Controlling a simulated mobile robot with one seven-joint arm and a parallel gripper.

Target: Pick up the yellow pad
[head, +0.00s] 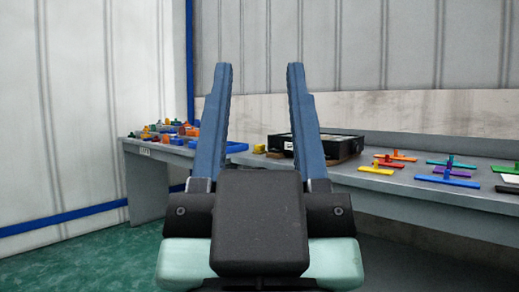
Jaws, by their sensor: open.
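A small yellow block (259,148), likely the yellow pad, sits on the grey bench (345,178) beside the left end of a black tray. It appears between my gripper's fingers in the picture, but is farther off on the bench. My gripper (260,70) points forward with its two long blue fingers wide apart. It is open and nothing is held between the fingers. The fingers hide parts of the bench and the tray.
The black tray (352,147) stands behind the right finger. Several coloured T-shaped parts (448,178) lie on the right of the bench. Many small coloured parts (170,131) crowd its left end. A wall stands behind; green floor (85,245) is clear at left.

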